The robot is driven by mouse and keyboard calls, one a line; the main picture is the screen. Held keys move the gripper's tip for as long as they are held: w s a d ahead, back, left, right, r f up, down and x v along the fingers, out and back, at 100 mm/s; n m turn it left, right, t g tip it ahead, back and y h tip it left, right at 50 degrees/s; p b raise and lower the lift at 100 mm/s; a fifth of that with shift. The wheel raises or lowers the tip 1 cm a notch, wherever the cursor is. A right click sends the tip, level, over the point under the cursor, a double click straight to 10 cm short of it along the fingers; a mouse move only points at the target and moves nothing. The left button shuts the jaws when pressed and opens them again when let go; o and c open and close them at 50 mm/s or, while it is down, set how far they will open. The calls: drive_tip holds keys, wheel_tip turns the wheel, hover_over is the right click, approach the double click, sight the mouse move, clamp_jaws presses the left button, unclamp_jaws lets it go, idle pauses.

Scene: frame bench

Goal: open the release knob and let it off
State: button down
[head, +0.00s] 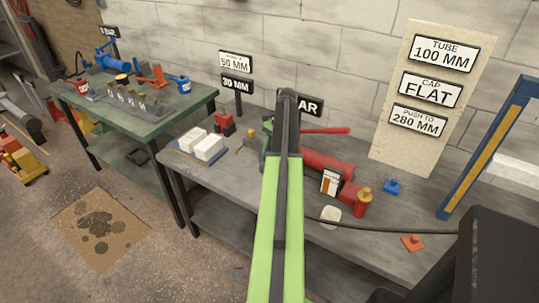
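A red hand pump (328,166) lies on the right-hand grey bench, partly behind my green arm. A red lever (325,131) sticks out to the right above it. A red cylinder with a brass-coloured top (362,203) stands at the pump's near right end. I cannot tell which part is the release knob; it may be hidden behind my arm. My arm runs up the middle of the head view and covers the pump's left part. My gripper does not show.
The grey bench (405,232) also bears white blocks (208,147), a white cup (330,216), a blue piece (391,186) and an orange piece (412,242). A black hose (400,228) crosses it. A blue-and-yellow frame (488,145) stands right. A green bench (150,140) stands left.

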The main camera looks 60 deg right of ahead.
drive_tip(key=c, duration=1)
unclamp_jaws()
drive_tip(key=p+v, duration=1.6)
drive_tip(key=v, duration=0.1)
drive_tip(key=shift+d, duration=0.2)
drive_tip(key=shift+s+r, duration=0.15)
